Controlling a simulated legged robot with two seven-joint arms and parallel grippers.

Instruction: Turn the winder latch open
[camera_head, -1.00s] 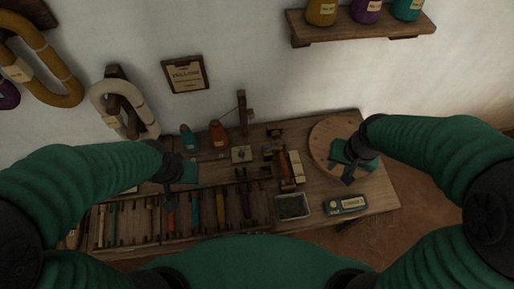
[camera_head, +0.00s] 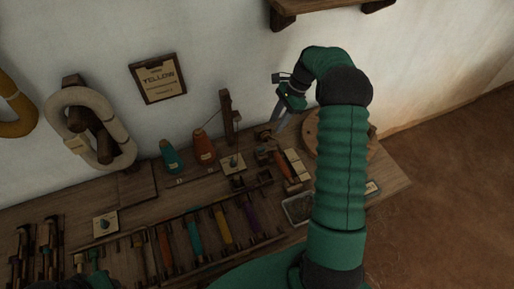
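The winder (camera_head: 265,134) appears to be the small dark wooden device on the bench, right of the upright post (camera_head: 228,118). Its latch is too small and dark to make out, so I cannot tell how it is turned. My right gripper (camera_head: 277,122) comes down from the upper right, its grey fingers pointing at the winder. They are above or close beside it; I cannot tell if they touch. The gap between the fingers is not clear. My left gripper does not show clearly; only a dark green bit of my arm is at the bottom left.
Orange (camera_head: 203,147) and teal (camera_head: 170,156) cones stand left of the post. A rack of coloured bobbins (camera_head: 222,224) lies in front. A grey tray (camera_head: 297,208) and a round wooden board (camera_head: 311,128) are partly behind my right arm. A shelf (camera_head: 318,8) hangs above.

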